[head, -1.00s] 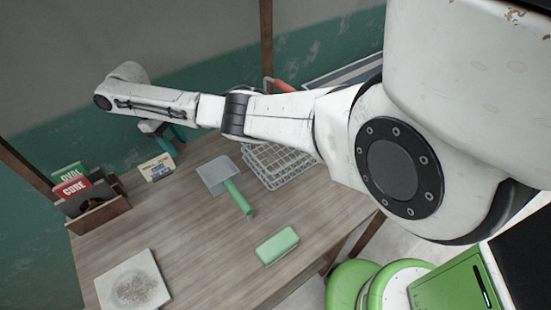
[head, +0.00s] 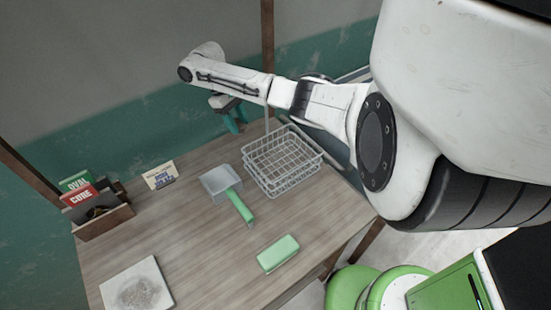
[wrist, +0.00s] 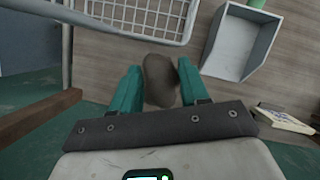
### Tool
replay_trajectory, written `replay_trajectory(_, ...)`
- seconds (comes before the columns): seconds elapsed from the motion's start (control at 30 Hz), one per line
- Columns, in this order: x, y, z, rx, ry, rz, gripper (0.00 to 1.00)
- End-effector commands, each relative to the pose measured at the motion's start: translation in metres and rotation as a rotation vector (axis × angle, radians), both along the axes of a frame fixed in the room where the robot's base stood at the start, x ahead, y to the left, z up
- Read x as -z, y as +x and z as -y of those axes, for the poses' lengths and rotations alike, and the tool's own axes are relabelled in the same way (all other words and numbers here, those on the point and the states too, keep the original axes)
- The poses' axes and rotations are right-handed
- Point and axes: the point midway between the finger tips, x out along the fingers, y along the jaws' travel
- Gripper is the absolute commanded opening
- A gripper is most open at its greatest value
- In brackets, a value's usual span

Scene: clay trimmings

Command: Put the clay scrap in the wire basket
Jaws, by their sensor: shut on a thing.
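My gripper (wrist: 160,88) has teal fingers and is shut on the clay scrap (wrist: 160,80), a rounded grey-brown lump that shows between the fingers in the wrist view. In the head view my gripper (head: 233,121) hangs above the back of the table, behind and left of the basket, and the scrap cannot be made out there. The white wire basket (head: 283,160) stands on the table at the back right and looks empty. In the wrist view the basket (wrist: 140,18) is at the top, beyond the fingertips, apart from the scrap.
A grey dustpan with a green handle (head: 238,206) lies left of the basket. A green block (head: 278,254) lies near the right edge.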

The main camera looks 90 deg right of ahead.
Motion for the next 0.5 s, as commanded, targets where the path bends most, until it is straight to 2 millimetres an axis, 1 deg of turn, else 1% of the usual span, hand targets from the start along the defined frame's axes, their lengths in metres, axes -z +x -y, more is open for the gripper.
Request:
replay_trajectory(0.03, -0.008, -0.012, -0.006, 0.002, 0.003, 0.002, 0.13)
replay_trajectory(0.3, -0.003, -0.058, -0.034, 0.003, 0.002, 0.002, 0.13)
replay_trajectory(0.5, -0.002, -0.088, -0.052, 0.003, 0.0, 0.002, 0.13)
